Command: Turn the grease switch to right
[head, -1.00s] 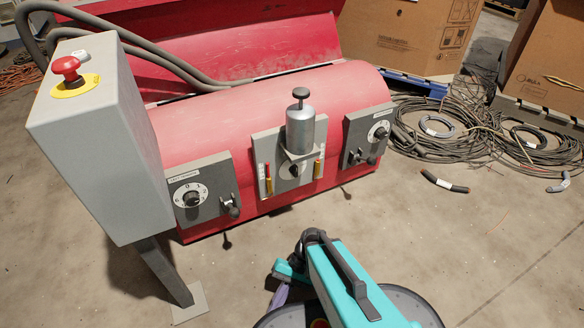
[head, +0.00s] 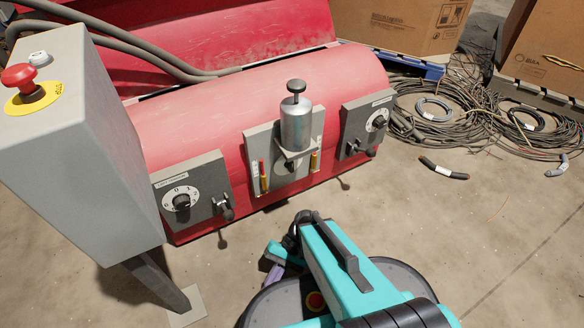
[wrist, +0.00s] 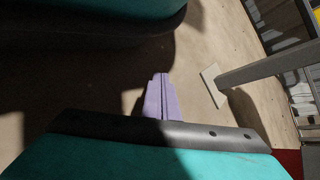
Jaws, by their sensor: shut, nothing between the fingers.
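The red machine (head: 230,115) carries a grey middle panel (head: 262,148) with a silver grease canister (head: 296,128) on a bracket. A small dark knob (head: 291,166) sits just below the canister, partly hidden by the bracket; which way it points is too small to tell. My gripper (wrist: 160,80) shows as shut purple fingers with nothing between them in the wrist view. In the head view my gripper (head: 273,276) is low, in front of the machine, apart from the panel and partly hidden by my teal arm.
A left dial panel (head: 190,195) and a right dial panel (head: 368,125) flank the middle one, each with a small lever. A grey post box (head: 85,150) with a red button (head: 20,80) stands at left. Cable coils (head: 435,110) lie at right; the floor in front is mostly clear.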

